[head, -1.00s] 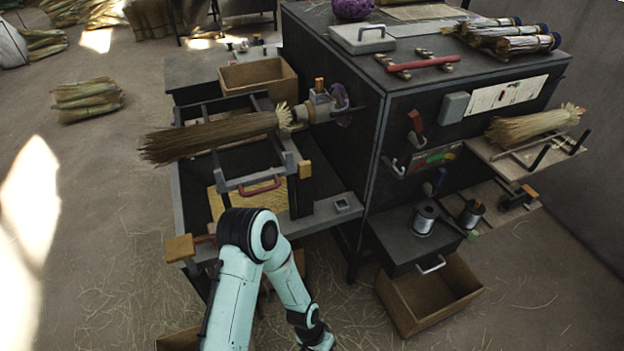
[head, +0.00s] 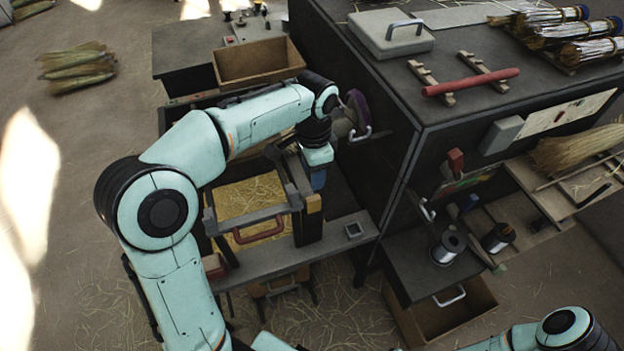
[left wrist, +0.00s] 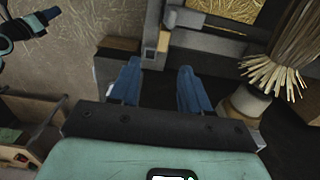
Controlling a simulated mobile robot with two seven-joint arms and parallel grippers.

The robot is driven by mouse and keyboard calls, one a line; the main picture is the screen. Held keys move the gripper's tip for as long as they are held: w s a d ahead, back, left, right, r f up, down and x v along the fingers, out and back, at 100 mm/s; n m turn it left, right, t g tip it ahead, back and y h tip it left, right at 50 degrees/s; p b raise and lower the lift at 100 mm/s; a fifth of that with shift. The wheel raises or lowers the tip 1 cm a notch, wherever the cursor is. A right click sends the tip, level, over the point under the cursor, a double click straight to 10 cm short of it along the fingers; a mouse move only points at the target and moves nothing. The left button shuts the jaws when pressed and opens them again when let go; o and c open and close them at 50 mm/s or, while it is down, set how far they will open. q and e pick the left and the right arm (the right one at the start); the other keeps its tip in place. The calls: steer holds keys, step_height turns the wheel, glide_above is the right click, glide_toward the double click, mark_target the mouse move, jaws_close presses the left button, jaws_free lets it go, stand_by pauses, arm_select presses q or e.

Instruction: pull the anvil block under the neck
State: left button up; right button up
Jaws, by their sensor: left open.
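My left gripper (head: 318,178) points down over the winding bench, next to a dark post with an orange-brown top (head: 313,203). In the left wrist view its blue fingers (left wrist: 158,88) are apart with nothing between them. The broom's straw (left wrist: 300,35) is right of the fingers, its cut end at a pale round holder (left wrist: 248,101). In the head view my left arm hides the broom and its neck. A grey frame with a red handle (head: 259,230) stands left of the gripper. I cannot tell which piece is the anvil block. My right gripper is out of view.
The dark cabinet (head: 400,150) stands close on the right of the gripper. A cardboard box (head: 258,65) is behind my left arm. Wire spools (head: 448,247) stand on a lower shelf at right, above an open drawer box (head: 470,310). Straw litters the floor.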

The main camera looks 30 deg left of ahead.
mark_target(313, 198)
arm_select(q)
steer(key=f, duration=0.4)
steer(key=f+b, duration=0.1)
steer(key=f, duration=0.7)
steer(key=shift+w+a+f, duration=0.1)
steer(key=shift+w+a, duration=0.05)
steer(key=shift+w, duration=0.1)
steer(key=shift+f, duration=0.6)
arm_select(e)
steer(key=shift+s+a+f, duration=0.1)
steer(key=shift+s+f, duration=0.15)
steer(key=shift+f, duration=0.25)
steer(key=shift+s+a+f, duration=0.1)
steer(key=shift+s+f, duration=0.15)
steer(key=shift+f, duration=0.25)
arm_select(q)
jaws_close()
steer(key=s+d+b, duration=0.2)
steer(key=d, duration=0.1)
steer(key=shift+s, duration=0.3)
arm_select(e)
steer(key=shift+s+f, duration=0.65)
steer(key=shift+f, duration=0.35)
